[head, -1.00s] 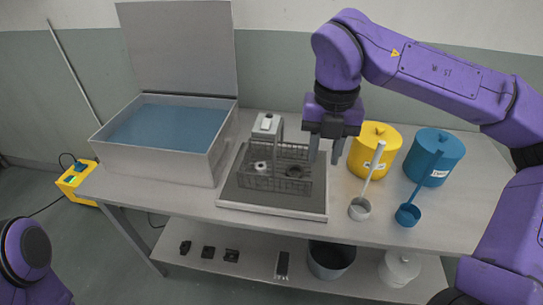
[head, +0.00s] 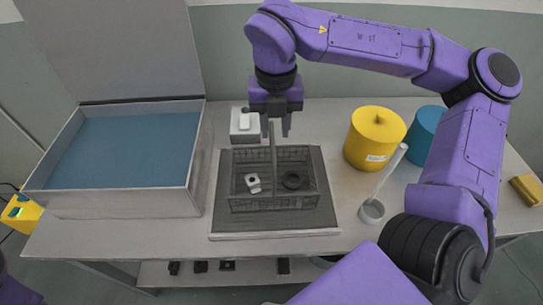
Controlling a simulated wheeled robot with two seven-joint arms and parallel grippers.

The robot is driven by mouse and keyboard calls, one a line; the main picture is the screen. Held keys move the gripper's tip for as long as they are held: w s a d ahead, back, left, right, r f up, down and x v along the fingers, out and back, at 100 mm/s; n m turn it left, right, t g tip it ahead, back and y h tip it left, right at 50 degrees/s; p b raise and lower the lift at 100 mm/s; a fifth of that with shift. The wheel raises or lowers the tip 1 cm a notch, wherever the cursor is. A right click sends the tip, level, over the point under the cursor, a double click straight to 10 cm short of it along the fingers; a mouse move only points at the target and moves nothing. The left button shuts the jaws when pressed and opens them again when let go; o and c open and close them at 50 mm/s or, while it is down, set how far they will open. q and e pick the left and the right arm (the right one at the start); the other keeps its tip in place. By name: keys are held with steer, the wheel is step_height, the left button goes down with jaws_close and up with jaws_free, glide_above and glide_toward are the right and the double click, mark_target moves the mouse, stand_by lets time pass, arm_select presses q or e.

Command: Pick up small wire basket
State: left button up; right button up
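The small wire basket (head: 233,190) stands on a dark mat (head: 325,212) on the table, left of the yellow canister. A light part and a dark ring lie inside it. Its thin handle (head: 273,158) rises from the middle up towards my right gripper (head: 277,126). The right gripper points down above the basket with its two fingers apart, close to the handle's top. I cannot tell whether the fingers touch the handle. My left gripper is out of view.
An open tank with blue liquid (head: 125,150) stands left of the basket. A white box (head: 244,124) stands behind it. A yellow canister (head: 375,140), a blue canister (head: 424,128) and a ladle (head: 372,210) are to the right. Small dark items lie on the lower shelf.

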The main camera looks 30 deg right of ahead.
mark_target(272, 141)
steer(key=f, duration=0.3)
steer(key=f+p, duration=0.1)
steer(key=f, duration=0.1)
steer(key=shift+w+f, duration=0.3)
steer(key=shift+w, duration=0.05)
jaws_close()
steer(key=shift+w+r, duration=0.1)
steer(key=shift+r, duration=0.05)
